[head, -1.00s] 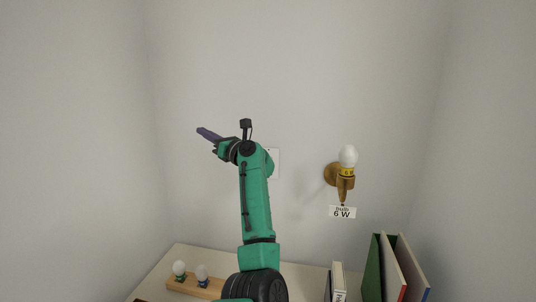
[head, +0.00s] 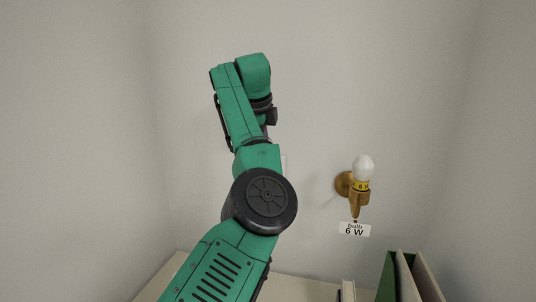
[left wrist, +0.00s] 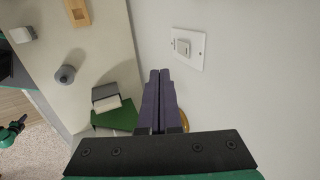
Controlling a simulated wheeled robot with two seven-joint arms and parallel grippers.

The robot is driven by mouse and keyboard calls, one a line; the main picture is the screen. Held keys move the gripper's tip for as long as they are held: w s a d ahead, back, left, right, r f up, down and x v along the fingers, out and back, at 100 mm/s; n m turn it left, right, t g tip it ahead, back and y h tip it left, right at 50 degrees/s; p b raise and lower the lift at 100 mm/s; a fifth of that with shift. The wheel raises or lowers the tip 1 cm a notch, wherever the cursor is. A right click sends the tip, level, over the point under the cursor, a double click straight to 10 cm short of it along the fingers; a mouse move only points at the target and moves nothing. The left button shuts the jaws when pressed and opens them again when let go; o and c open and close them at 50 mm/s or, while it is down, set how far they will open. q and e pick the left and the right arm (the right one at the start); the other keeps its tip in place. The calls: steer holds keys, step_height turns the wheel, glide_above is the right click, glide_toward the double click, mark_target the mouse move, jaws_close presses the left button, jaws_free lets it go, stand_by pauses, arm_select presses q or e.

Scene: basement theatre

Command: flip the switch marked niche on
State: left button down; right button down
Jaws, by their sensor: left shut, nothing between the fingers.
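A white wall switch plate (left wrist: 199,59) with a pale rocker (left wrist: 182,48) shows in the left wrist view. I cannot read any marking on it or tell its setting. In the head view only a thin strip of the plate (head: 284,164) shows beside my arm. My left gripper (left wrist: 160,72) has its two long purple fingers together, with nothing between them. In the picture its tips lie just left of and below the plate, and I see no contact. In the head view this gripper is mostly hidden behind my wrist. A dark and green part at the left edge, probably my right gripper (left wrist: 12,132), is too small to read.
A brass wall lamp (head: 357,196) with a white bulb and a "bulb 6 W" card (head: 354,229) is to the right. Books (head: 402,278) stand on the desk (left wrist: 108,38) below.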

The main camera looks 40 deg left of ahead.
arm_select(q)
steer(key=w+a+f+p, duration=0.3)
steer(key=w+f+p, duration=0.3)
steer(key=f+p, duration=0.1)
steer(key=shift+w+a+f, duration=0.25)
steer(key=shift+w+a, duration=0.05)
steer(key=shift+a, duration=0.1)
steer(key=shift+w, duration=0.1)
steer(key=shift+w+a+r+p, duration=0.15)
steer(key=shift+w+r+p, duration=0.15)
steer(key=shift+p, duration=0.55)
